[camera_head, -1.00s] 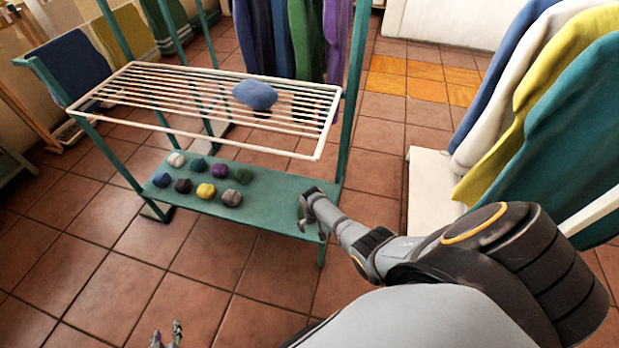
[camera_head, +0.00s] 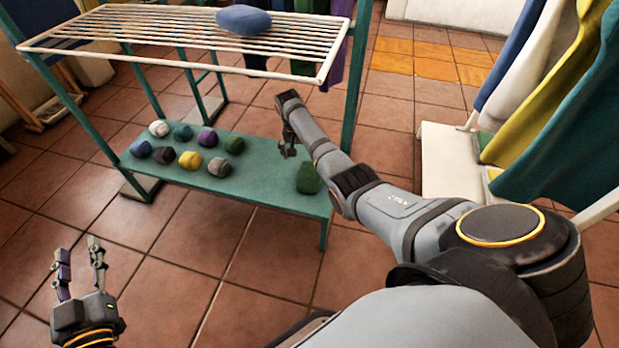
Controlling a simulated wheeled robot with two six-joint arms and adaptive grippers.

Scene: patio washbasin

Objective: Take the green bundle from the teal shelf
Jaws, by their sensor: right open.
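A green bundle (camera_head: 308,179) sits on the right end of the teal shelf (camera_head: 265,187), apart from the others. My left gripper (camera_head: 77,250) is open and empty at the lower left, over the floor tiles.
Several other bundles, including a yellow one (camera_head: 190,159), fill the shelf's left half. A white slatted rack (camera_head: 130,42) with a blue bundle (camera_head: 243,20) is above. A teal post (camera_head: 357,75) rises behind my right arm. Hanging towels (camera_head: 545,90) stand at right.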

